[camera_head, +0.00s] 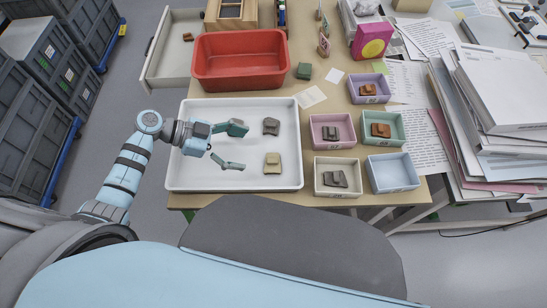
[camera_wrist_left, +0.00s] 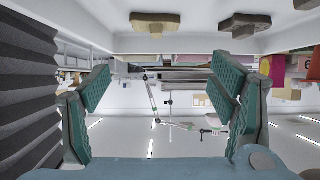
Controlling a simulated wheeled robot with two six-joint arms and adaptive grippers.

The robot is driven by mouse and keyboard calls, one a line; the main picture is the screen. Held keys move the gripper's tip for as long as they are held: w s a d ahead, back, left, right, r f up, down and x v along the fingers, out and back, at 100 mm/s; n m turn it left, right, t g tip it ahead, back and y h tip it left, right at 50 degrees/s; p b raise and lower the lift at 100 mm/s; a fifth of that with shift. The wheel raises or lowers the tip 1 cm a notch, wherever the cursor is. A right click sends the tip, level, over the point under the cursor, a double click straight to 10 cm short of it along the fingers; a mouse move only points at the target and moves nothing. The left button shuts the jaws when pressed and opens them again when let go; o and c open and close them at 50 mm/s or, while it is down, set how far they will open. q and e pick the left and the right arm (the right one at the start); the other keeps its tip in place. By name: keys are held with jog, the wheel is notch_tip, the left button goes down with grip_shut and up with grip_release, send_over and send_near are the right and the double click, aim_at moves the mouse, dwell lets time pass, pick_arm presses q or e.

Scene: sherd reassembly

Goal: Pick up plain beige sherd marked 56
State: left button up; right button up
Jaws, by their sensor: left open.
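The plain beige sherd (camera_head: 272,163) lies in the white tray (camera_head: 220,103), right of my left gripper; no number is readable on it. In the left wrist view, a beige sherd (camera_wrist_left: 155,22) shows at the top, beyond the fingertips. A dark grey-brown sherd (camera_head: 271,126) lies farther back in the tray, apart from the beige one. It also shows in the left wrist view (camera_wrist_left: 243,24). My left gripper (camera_head: 235,147) is open and empty above the tray, its green fingers wide apart. My right gripper is not in view.
A red bin (camera_head: 240,84) stands behind the tray. To the right are small boxes, among them a pink one (camera_head: 316,145), a cream one (camera_head: 324,190) and an empty blue one (camera_head: 392,184). Paper stacks (camera_head: 505,95) fill the far right.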

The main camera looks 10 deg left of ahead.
aim_at(269, 161)
pick_arm(q)
jog(key=x, duration=0.3)
jog(key=shift+s+d+f, duration=0.1)
jog(key=shift+d, duration=0.3)
jog(key=d+f+b, duration=0.1)
jog(key=d+f, duration=0.1)
jog(key=w+d+f+b, duration=0.1)
jog(key=f, duration=0.1)
jog(key=shift+d, duration=0.4)
jog(key=shift+d+f, duration=0.1)
jog(key=shift+d, duration=0.1)
jog(key=shift+c, duration=0.2)
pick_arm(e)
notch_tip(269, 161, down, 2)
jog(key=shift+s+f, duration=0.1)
pick_arm(q)
jog(key=shift+s, duration=0.15)
jog(key=c, duration=1.2)
